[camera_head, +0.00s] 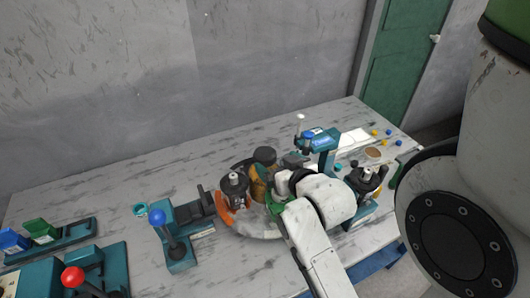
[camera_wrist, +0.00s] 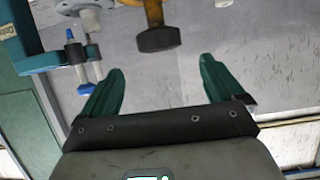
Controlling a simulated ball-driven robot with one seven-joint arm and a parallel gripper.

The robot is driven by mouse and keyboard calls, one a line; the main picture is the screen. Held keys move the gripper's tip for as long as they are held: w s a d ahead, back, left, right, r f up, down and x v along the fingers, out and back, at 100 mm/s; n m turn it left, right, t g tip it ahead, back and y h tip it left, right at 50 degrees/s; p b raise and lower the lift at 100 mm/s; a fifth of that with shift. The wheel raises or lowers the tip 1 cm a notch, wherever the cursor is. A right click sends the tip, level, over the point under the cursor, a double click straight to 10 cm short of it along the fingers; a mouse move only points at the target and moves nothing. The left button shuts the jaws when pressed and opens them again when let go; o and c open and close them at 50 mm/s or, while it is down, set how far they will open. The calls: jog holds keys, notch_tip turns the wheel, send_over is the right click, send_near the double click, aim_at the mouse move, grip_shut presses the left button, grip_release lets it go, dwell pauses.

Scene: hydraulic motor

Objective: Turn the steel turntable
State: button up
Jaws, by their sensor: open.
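The turntable (camera_head: 240,229) is a round disc in the middle of the bench in the head view, with an orange patch on its left rim. It bears a grey motor part with a dark top (camera_head: 233,190) and a yellow-brown part with a dark cap (camera_head: 264,160). My gripper is at the disc's right side, largely hidden by my arm; whether it touches the disc cannot be told. In the wrist view my gripper (camera_wrist: 162,66) is open, its two green fingers apart with nothing between them. The dark cap (camera_wrist: 158,39) appears beyond the fingertips.
A teal press-like stand (camera_head: 322,140) is behind right of the disc. A second dark-topped motor part (camera_head: 367,180) stands right. A blue-knobbed lever (camera_head: 157,217) and red-knobbed lever (camera_head: 73,278) are left. The bench's back left (camera_head: 100,190) is clear.

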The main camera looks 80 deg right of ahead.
aim_at(266, 155)
jog(key=p+x, duration=0.1)
jog(key=x, duration=0.8)
jog(key=c, duration=1.4)
